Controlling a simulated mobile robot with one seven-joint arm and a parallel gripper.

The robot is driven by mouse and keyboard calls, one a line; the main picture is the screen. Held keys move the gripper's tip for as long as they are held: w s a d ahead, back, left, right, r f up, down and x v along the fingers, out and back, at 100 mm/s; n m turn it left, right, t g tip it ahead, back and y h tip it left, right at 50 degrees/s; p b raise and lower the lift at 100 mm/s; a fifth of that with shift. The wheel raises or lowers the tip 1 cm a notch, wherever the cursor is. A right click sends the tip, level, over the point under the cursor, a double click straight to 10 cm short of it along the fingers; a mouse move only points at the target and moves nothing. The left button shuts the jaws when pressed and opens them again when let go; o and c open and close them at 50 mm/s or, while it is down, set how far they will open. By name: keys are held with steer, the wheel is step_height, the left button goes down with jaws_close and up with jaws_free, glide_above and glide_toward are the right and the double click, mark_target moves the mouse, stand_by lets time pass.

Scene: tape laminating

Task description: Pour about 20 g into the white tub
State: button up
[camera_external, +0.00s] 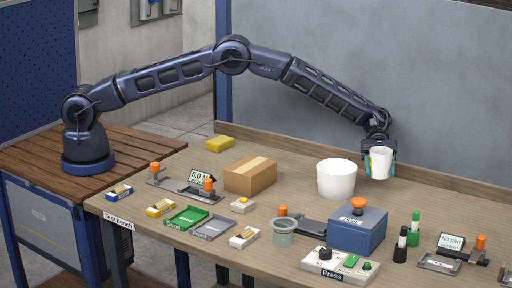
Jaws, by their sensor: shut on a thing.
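A white tub (336,179) stands upright on the wooden bench, right of the middle. My gripper (377,164) is shut on a smaller white cup (381,162). It holds the cup roughly upright, above the bench and to the right of the tub. The cup is apart from the tub. The inside of the cup and the bottom of the tub are hidden from this angle. I cannot tell what or how much is in either one.
A blue box with an orange knob (357,228) stands in front of the tub. A cardboard box (250,175) is to its left. A clear greenish cup (283,232) and a Press panel (341,265) are near the front. Dark and green markers (413,231) stand at the right.

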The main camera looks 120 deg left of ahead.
mark_target(371, 149)
steer(key=shift+s+a+f, duration=0.15)
steer(key=shift+a+f, duration=0.15)
steer(key=shift+a, duration=0.4)
steer(key=shift+s+a+f, duration=0.15)
steer(key=shift+a+f, duration=0.1)
steer(key=shift+a, duration=0.4)
steer(key=shift+d+r, duration=0.1)
steer(key=shift+s+d+r+m+t+y, duration=0.1)
steer(key=shift+s+r+m+t+y, duration=0.3)
steer(key=shift+m, duration=0.3)
steer(key=shift+s+d+r+m+t, duration=0.2)
steer(key=shift+r+m, duration=0.1)
steer(key=shift+r, duration=0.25)
steer(key=shift+s+d+r+m+t, duration=0.1)
steer(key=shift+s+r+m+t, duration=0.15)
steer(key=shift+r, duration=0.3)
steer(key=shift+s+d+r+m+t+y, duration=0.25)
steer(key=shift+s+r+m+t+y, duration=0.15)
steer(key=shift+r+m, duration=0.25)
steer(key=shift+s+d+r+m+t+y, duration=0.1)
steer(key=shift+s+r+m+t+y, duration=0.1)
steer(key=shift+r+m+t, duration=0.45)
steer(key=shift+s+d+r+m+t+y, duration=0.15)
steer(key=shift+m+t, duration=0.25)
steer(key=shift+m, duration=0.7)
steer(key=shift+s+d+r+m+t+y, duration=0.1)
steer(key=shift+r+m+t+y, duration=0.3)
steer(key=shift+m, duration=0.45)
